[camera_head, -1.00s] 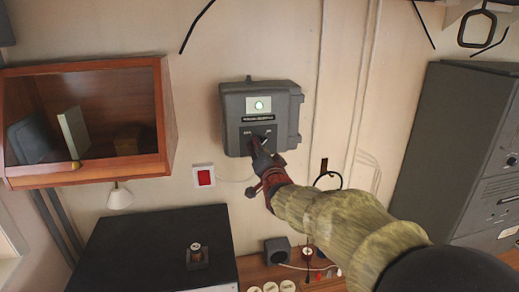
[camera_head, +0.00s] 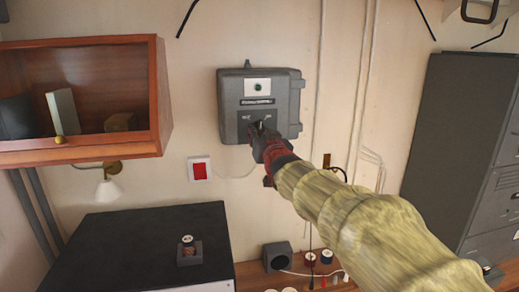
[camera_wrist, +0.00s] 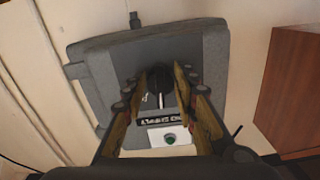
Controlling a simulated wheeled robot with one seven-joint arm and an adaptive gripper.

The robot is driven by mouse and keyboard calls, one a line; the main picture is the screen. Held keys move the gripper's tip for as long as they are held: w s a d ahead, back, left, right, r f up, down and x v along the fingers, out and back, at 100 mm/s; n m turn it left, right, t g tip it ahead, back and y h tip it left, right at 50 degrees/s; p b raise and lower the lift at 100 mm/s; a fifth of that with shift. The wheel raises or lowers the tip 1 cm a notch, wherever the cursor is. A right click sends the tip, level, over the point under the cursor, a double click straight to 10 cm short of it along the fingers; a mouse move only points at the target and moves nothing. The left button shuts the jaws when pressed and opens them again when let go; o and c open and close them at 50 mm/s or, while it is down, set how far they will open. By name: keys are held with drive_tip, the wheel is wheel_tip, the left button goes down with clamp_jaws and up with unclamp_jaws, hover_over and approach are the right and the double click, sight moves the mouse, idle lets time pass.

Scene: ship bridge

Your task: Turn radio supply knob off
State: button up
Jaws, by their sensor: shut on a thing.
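The radio supply box (camera_head: 288,100) is a grey case on the wall, near the middle of the head view. Its small round indicator lamp (camera_head: 258,87) on a white plate looks dark green and unlit. My gripper (camera_head: 258,132) reaches the lower front of the box. In the wrist view the box (camera_wrist: 90,75) appears upside down, with the lamp (camera_wrist: 170,138) low in the picture. There my gripper (camera_wrist: 167,88) has its two fingers closed around the dark knob (camera_wrist: 181,90), one on each side. The fingers hide part of the knob.
An open wooden cabinet (camera_head: 160,100) hangs at the left. A red-and-white wall switch (camera_head: 200,170) sits below the box. A black-topped unit (camera_head: 130,250) stands below left, and a dark grey cabinet (camera_head: 450,150) at the right. Cables run down the wall right of the box.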

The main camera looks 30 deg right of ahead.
drive_tip(key=shift+s+d+r+n+b, duration=0.1)
drive_tip(key=shift+d+n+b, duration=0.1)
drive_tip(key=shift+n+b, duration=1.95)
drive_tip(key=shift+d+n+b, duration=0.15)
drive_tip(key=shift+n+b, duration=1.15)
drive_tip(key=shift+n, duration=1.55)
drive_tip(key=o, duration=1.1)
drive_tip(key=v, duration=1.2)
